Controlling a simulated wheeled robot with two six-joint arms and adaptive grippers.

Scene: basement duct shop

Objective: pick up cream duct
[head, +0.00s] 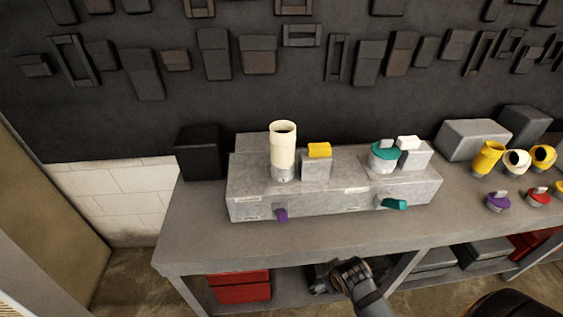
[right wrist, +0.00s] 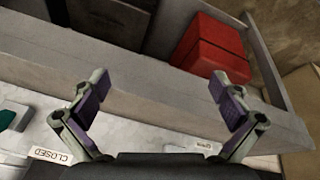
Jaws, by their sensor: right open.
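The cream duct (head: 283,148) is an open-topped upright tube. It stands on a grey collar at the left part of a long metal box (head: 330,198) on the bench. My right gripper (head: 318,277) is low in the head view, below and right of the duct and apart from it. In the right wrist view my right gripper (right wrist: 157,88) is open, with purple pads and nothing between them. The cream duct does not show in that view. My left gripper is not in view.
The box has a yellow block (head: 319,150), a teal-ringed collar (head: 384,157), a purple knob (head: 281,215) and a teal handle (head: 394,204). Yellow and cream elbow pieces (head: 488,158) stand at the right of the bench (head: 200,232). A red box (head: 240,286) sits below.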

